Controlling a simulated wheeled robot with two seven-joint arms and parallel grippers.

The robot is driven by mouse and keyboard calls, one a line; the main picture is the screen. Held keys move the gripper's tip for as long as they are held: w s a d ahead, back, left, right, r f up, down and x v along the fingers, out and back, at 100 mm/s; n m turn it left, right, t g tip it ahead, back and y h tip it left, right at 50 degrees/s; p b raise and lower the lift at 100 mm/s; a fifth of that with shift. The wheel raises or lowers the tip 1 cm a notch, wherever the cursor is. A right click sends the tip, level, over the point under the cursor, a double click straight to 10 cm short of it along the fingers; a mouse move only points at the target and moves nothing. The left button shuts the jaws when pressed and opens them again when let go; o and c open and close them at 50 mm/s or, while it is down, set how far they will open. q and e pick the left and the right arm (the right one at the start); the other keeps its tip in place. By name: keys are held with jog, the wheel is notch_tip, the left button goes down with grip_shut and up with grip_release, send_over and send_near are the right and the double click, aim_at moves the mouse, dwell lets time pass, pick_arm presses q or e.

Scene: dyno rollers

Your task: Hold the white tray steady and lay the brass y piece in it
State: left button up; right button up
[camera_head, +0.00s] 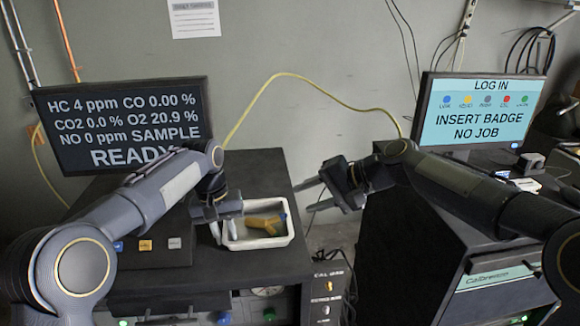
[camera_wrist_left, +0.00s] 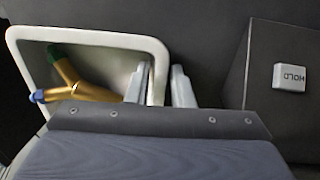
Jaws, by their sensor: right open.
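The white tray (camera_head: 289,236) stands on the dark cabinet top at the middle; it also shows in the left wrist view (camera_wrist_left: 95,36). The brass y piece (camera_head: 264,222) lies inside it, with a blue end and, in the left wrist view, a green end (camera_wrist_left: 80,78). My left gripper (camera_head: 223,230) is at the tray's left side. In the left wrist view its fingers (camera_wrist_left: 160,86) stand on either side of the tray wall, close against it, one inside and one outside. My right gripper (camera_head: 304,197) is open and empty, to the right of the tray and apart from it.
Two monitors (camera_head: 130,120) (camera_head: 480,112) stand behind at left and right. A button box (camera_head: 155,246) sits left of the tray, under my left arm. A gap separates the tray's cabinet from the right cabinet (camera_head: 400,260). A yellow hose (camera_head: 290,76) arches behind.

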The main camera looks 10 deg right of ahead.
pick_arm(q)
jog(key=shift+o, duration=1.4)
jog(key=shift+r, duration=0.1)
